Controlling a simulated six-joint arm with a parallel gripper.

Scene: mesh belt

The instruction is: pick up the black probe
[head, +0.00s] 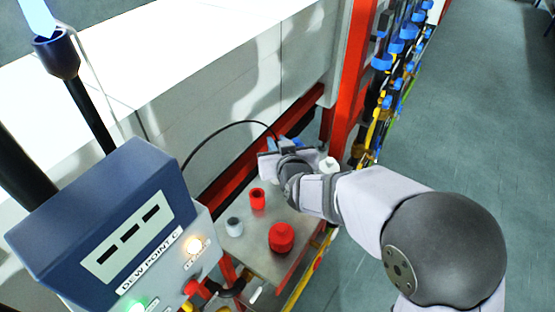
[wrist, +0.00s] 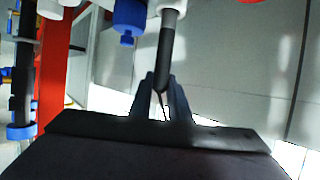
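The black probe (wrist: 165,62) shows in the wrist view as a dark slim rod. Its upper end meets a grey-white fitting, and its lower end lies between the fingertips of my gripper (wrist: 160,82). The two fingers stand close together and look shut on the probe, with a thin dark line below it in the gap. In the head view my gripper (head: 271,148) is at the back of the small table, by the white wall. A black cable (head: 215,131) arches to it from the blue meter box. The probe itself is hidden there by my wrist.
The meter box (head: 110,232) stands at the left. On the grey table (head: 254,262) are a red cylinder (head: 257,199), a grey cup (head: 234,228), a red jar (head: 281,238) and a white bottle (head: 329,165). A red post (head: 352,75) rises behind. A blue fitting (wrist: 128,18) sits beside the probe.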

